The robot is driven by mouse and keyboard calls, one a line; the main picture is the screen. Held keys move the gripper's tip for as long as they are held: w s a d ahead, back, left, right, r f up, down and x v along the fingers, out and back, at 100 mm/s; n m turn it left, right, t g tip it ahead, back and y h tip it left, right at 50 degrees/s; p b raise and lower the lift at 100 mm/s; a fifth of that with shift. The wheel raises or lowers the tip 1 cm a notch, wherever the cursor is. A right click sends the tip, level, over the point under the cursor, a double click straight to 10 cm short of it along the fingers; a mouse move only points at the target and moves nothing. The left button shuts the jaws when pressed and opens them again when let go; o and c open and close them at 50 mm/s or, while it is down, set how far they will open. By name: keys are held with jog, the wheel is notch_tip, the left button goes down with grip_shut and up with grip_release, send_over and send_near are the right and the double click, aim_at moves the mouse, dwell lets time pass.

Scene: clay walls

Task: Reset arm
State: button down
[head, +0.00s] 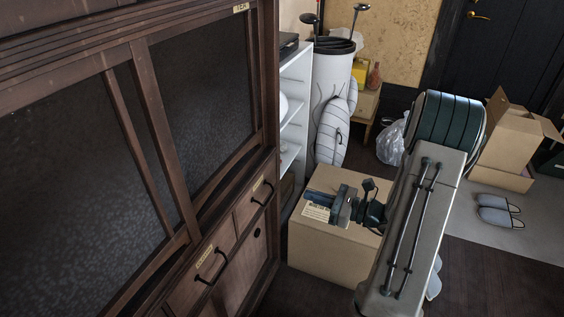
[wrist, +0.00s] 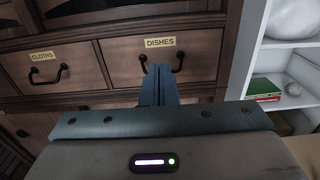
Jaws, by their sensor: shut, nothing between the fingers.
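My gripper (head: 312,197) shows in the head view in front of a cardboard box, pointing left toward the dark wooden cabinet (head: 190,215). Its fingers are together with nothing between them. In the wrist view the shut gripper (wrist: 158,72) points at the drawer labelled DISHES (wrist: 120,50), overlapping its black handle in the picture. I cannot tell for sure whether the fingertips touch the handle. The drawer labelled CLOTHS (wrist: 18,75) is to its left. Both drawers look closed.
A cardboard box (head: 315,255) stands on the floor below my gripper. A white shelf (head: 292,120) and a golf bag (head: 330,90) stand behind. An open carton (head: 505,140) and slippers (head: 497,210) are at the right. Dark floor (head: 475,275) is clear at the lower right.

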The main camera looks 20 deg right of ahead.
jog(key=s+a+r+n+g+h+p, duration=0.2)
jog(key=s+a+r+n+g+p, duration=0.45)
jog(key=r, duration=0.25)
jog(key=s+a+r+n+g+h+p, duration=0.2)
jog(key=s+a+r+n+g+p, duration=0.45)
jog(key=r+n, duration=0.2)
jog(key=s+d+r+n+t+h+p, duration=0.1)
jog(key=s+r+n+t+h+p, duration=0.1)
jog(key=r+n+h+p, duration=0.3)
jog(key=s+d+r+n+t+h+p, duration=0.1)
jog(key=s+r+n+t+h+p, duration=0.1)
jog(key=r, duration=1)
jog(key=s+n+h+p, duration=0.1)
jog(key=n+h+p, duration=0.1)
jog(key=n+p, duration=0.1)
jog(key=shift+d+n+h+p, duration=0.35)
jog(key=shift+n+h+p, duration=0.05)
jog(key=shift+p, duration=0.15)
jog(key=shift+s+a, duration=0.1)
jog(key=shift+a, duration=0.05)
